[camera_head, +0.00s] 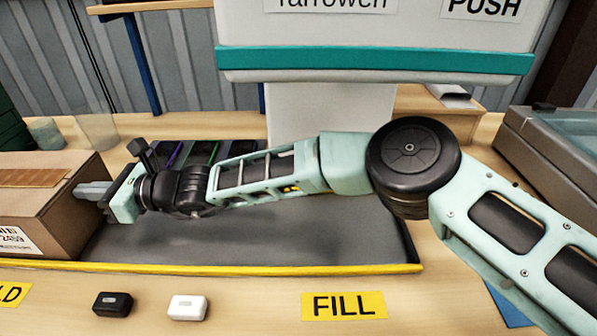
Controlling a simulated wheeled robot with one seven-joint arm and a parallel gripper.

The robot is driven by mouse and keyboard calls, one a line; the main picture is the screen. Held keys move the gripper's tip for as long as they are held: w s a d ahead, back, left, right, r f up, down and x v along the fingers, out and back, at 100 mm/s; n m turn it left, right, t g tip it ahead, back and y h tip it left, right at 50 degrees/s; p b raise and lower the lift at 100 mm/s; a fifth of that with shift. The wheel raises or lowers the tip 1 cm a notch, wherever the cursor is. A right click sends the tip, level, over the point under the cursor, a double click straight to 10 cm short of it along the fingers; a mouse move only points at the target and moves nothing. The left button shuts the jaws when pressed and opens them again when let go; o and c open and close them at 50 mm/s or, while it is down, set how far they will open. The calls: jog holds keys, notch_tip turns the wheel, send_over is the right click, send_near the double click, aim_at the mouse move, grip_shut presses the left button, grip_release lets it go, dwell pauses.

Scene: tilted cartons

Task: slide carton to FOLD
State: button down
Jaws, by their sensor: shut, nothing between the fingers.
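A brown cardboard carton (70,205) sits at the left end of the grey tray (300,235), partly cut off by the picture's left edge. It has a tape strip on top and a white label on its front. My gripper (92,191) is shut and empty, its fingers pointing left at the carton's right side. They seem to touch it or come very close; I cannot tell which. A yellow sign (12,295), cut off to "LD", lies in front of the carton. A yellow FILL sign (343,305) lies in front of the tray's right end.
A yellow edge (250,269) runs along the tray's front. A black box (113,304) and a white box (188,307) lie before it. Cups (97,132) stand behind the carton. A white machine with a teal band (375,62) stands behind my arm. The tray's right part is clear.

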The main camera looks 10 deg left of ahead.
jog(key=shift+d, duration=0.1)
jog(key=w+d, duration=0.1)
jog(key=d, duration=0.4)
jog(key=w+d, duration=0.1)
jog(key=d, duration=0.5)
jog(key=w+d, duration=0.1)
jog(key=d, duration=0.5)
jog(key=shift+w, duration=0.2)
